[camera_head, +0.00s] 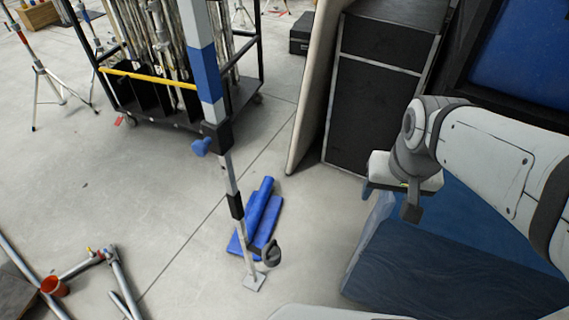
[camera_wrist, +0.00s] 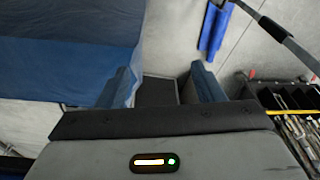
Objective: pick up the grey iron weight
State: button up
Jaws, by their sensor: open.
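No grey iron weight can be made out for certain. A small dark grey rounded thing (camera_head: 270,254) is at the foot of a pole stand on the floor in the head view; I cannot tell whether it is the weight or part of the stand. My gripper (camera_head: 390,202) is to its right and higher in the picture, above a blue-covered surface. In the wrist view my gripper (camera_wrist: 163,80) is open, with nothing held between its fingers.
Blue pads (camera_head: 262,212) lie on the floor behind the pole stand (camera_head: 229,175). A wheeled rack (camera_head: 190,115) with poles stands behind. A black case (camera_head: 375,110) stands beside my arm. The blue-covered surface (camera_head: 450,265) fills the lower right. Metal tubes (camera_head: 115,280) lie lower left.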

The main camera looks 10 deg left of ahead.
jog(key=o, duration=0.6)
jog(key=shift+m+g, duration=0.6)
jog(key=shift+m, duration=0.2)
jog(key=w+a+f+b, duration=0.2)
jog(key=a+f+b, duration=0.1)
jog(key=f, duration=0.4)
jog(key=w+a+f+b, duration=0.3)
jog(key=a+f+b, duration=0.1)
jog(key=f+b, duration=0.2)
jog(key=w+a+f+b, duration=0.3)
jog(key=a+f+b, duration=0.1)
jog(key=f, duration=0.3)
jog(key=shift+a+f, duration=0.1)
jog(key=shift+f, duration=0.3)
jog(key=m+g+b, duration=0.1)
jog(key=m+b, duration=0.1)
jog(key=b, duration=1.1)
send_over(271, 245)
jog(key=f, duration=2.2)
jog(key=shift+d+f, duration=0.25)
jog(key=shift+f, duration=0.05)
jog(key=shift+s+a+f, duration=0.1)
jog(key=shift+a+f, duration=0.05)
jog(key=shift+f, duration=0.15)
jog(key=shift+a+f+b, duration=0.1)
jog(key=shift+f+b, duration=1.6)
jog(key=shift+f, duration=1.9)
